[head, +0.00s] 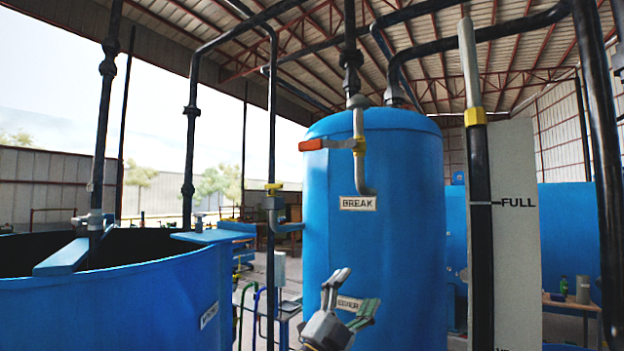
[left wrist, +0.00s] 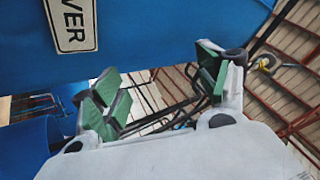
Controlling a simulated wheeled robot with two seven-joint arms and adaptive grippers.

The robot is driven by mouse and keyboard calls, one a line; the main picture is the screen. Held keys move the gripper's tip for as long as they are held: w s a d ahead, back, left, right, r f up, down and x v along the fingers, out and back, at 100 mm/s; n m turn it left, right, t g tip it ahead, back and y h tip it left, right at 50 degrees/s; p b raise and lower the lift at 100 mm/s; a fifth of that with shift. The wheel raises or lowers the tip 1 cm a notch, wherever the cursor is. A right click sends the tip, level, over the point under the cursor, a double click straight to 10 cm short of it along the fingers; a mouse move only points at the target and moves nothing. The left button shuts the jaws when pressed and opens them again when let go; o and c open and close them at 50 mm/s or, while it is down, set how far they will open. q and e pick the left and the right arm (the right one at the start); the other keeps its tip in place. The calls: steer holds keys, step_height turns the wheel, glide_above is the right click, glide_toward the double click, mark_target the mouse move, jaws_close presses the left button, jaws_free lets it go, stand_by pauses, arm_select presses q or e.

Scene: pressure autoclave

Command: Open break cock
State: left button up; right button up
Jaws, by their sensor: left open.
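The lever is not clearly seen there. My right gripper is in neither view.
A lower label (head: 349,303) is partly hidden by my gripper. An open blue vat (head: 120,305) stands at left. A thin dark pipe with a yellow-handled valve (head: 273,188) rises left of the tank. A gauge board (head: 515,245) with dark pipes stands at right.

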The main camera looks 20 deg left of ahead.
arm_select(q)
steer(key=s+d+r+m+g+h, duration=0.45)
steer(key=s+r+m+g, duration=0.3)
steer(key=r+m, duration=0.4)
steer(key=s+d+r+m+g+h, duration=0.4)
steer(key=s+d+r+m+g, duration=0.3)
steer(key=m, duration=0.8)
steer(key=s+a+r+n+t+y, duration=0.2)
steer(key=a+r+n+t+y, duration=0.1)
steer(key=a+r+y, duration=0.4)
steer(key=s+a+r+n+t+y, duration=0.3)
steer(key=a+r+t+y, duration=0.2)
steer(key=a, duration=0.9)
steer(key=r+y, duration=0.2)
steer(key=y, duration=0.1)
steer(key=shift+s+a+t+b, duration=0.2)
steer(key=shift+t+b, duration=0.15)
steer(key=shift+b, duration=0.05)
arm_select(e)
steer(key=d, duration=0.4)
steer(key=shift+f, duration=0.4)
